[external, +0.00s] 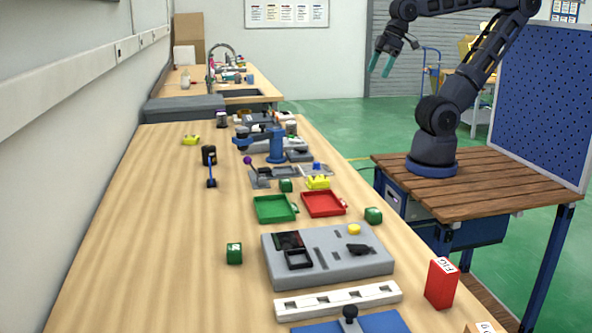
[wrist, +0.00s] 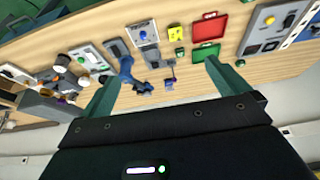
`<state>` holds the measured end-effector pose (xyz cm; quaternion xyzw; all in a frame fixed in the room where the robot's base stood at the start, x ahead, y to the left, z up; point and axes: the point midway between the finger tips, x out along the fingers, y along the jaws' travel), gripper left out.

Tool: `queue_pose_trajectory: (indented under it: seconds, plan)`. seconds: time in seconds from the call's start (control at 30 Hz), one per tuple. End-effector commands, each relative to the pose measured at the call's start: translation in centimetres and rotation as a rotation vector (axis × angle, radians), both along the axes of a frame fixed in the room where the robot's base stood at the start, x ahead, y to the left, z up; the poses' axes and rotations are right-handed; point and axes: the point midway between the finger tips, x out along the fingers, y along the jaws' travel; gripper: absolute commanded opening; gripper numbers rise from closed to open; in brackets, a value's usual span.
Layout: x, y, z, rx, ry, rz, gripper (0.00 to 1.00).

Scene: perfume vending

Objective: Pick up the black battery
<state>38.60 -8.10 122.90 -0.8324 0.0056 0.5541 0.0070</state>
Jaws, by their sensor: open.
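My gripper (external: 380,68) is raised high at the upper right of the external view, beyond the table's right edge, open and empty. In the wrist view its two green fingers (wrist: 163,70) are spread wide, with the table well beyond them.
A green tray (external: 274,209) and a red tray (external: 323,204) lie mid-table. A grey panel (external: 330,273) is nearer. A blue device (external: 276,146) and a purple-knobbed lever (external: 255,172) stand farther back. Green cubes (external: 234,253) are scattered about. The table's left side is mostly clear.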

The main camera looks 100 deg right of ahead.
Motion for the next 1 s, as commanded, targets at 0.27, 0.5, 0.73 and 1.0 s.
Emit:
queue_pose_trajectory:
  seconds: [0.27, 0.5, 0.73, 1.0]
  plan:
    - [-0.69, 0.10, -0.48, -0.007, -0.004, 0.020, 1.00]
    - [-0.66, 0.10, -0.46, -0.007, -0.004, 0.019, 0.98]
    - [-0.65, 0.09, -0.46, -0.006, -0.004, 0.018, 0.77]
    - [0.26, -0.01, 0.07, -0.016, 0.002, 0.032, 0.77]
